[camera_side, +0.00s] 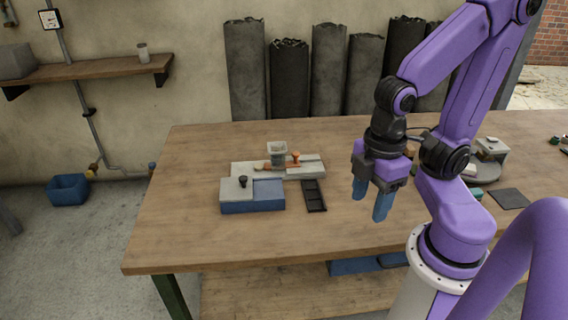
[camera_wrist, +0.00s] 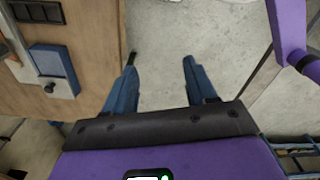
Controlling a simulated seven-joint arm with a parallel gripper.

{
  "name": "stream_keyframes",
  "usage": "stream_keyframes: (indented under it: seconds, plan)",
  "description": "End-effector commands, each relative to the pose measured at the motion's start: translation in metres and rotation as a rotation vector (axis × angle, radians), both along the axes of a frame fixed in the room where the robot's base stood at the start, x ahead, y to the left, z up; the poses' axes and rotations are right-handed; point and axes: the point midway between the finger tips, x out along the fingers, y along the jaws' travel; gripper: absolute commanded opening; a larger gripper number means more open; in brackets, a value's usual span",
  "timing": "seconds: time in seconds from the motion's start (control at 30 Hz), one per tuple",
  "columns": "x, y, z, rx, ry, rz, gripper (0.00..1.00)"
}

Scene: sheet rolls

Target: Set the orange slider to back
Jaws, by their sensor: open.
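The orange slider (camera_side: 295,157) stands on a light grey block (camera_side: 312,168) on the table, toward its back half. An orange-brown piece also lies along the block to its left; I cannot tell whether it belongs to the slider. My gripper (camera_side: 370,206) is open and empty, with blue fingers, to the right of the block and above the table's front part. In the wrist view my gripper's fingers (camera_wrist: 160,85) are apart, with floor between them. The orange slider does not show clearly in the wrist view.
A blue-and-grey box (camera_side: 252,204) with a black knob stands in front of the block; its knob side shows in the wrist view (camera_wrist: 62,75). A black compartment tray (camera_side: 314,196) lies beside it. A grey cup (camera_side: 277,152) stands behind. The table's left side is clear.

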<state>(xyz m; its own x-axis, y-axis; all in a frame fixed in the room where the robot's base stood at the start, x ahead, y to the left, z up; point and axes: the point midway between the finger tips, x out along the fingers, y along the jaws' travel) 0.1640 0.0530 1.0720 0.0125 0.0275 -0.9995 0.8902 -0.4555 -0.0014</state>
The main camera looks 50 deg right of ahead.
Motion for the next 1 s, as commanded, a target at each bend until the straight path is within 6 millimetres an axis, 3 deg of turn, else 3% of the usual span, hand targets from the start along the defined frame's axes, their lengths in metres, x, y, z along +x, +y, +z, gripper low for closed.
stream_keyframes:
  seconds: [0.03, 0.1, 0.27, 0.57, 0.77, 1.0]
  plan:
    - [0.000, 0.000, 0.000, 0.000, 0.000, 0.000, 0.56]
    - [0.001, 0.000, 0.000, 0.000, 0.000, -0.002, 0.42]
    - [0.016, 0.005, 0.000, 0.017, 0.007, -0.051, 0.42]
    - [0.104, 0.010, -0.002, 0.104, 0.001, -0.278, 0.42]
    - [0.173, -0.014, -0.008, 0.161, -0.034, -0.441, 0.42]
    - [0.250, -0.077, -0.018, 0.210, -0.106, -0.644, 0.42]
